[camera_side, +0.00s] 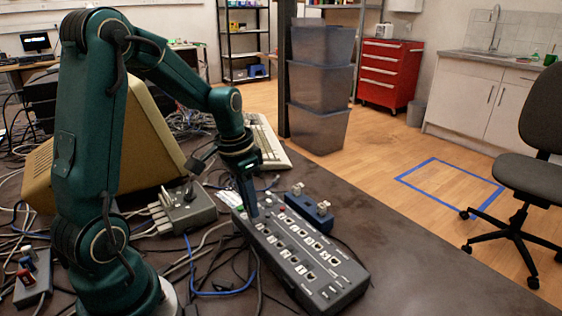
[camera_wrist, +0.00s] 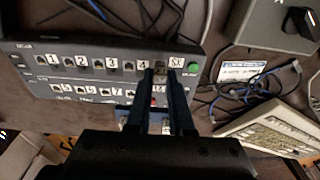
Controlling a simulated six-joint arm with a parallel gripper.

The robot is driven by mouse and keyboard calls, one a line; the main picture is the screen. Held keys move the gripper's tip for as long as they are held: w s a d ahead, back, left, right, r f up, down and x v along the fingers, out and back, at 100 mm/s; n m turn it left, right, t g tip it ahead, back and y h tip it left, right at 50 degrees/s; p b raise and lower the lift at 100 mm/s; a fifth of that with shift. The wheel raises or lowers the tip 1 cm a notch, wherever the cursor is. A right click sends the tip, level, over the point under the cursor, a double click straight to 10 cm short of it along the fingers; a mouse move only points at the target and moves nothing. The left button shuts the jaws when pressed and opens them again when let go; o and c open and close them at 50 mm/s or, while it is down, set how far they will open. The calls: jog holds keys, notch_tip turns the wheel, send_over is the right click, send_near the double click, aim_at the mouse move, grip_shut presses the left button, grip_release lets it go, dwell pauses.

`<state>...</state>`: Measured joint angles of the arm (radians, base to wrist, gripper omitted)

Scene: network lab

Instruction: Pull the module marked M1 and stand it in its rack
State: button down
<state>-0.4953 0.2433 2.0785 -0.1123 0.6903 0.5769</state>
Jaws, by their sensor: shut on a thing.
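The dark network switch (camera_side: 285,245) lies on the table with two rows of numbered ports; its panel also shows in the wrist view (camera_wrist: 35,60). My gripper (camera_wrist: 168,76) points down at the panel's end, beside port 4 and a white SX label. It is shut on a small module, mostly hidden between the fingers; I cannot read M1 on it. In the side view, my gripper (camera_side: 253,213) is at the switch's far end. A small blue rack (camera_side: 310,209) stands to the right of the switch, with two metallic pieces on it.
A green button (camera_wrist: 193,67) is close to the fingers. Loose cables (camera_side: 215,290) lie left of the switch. A grey box with a knob (camera_side: 187,212) and a beige keyboard (camera_side: 268,145) stand farther back.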

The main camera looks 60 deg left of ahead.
jog(key=shift+r, duration=2.4)
jog(key=c, duration=1.5)
grip_release()
grip_shut()
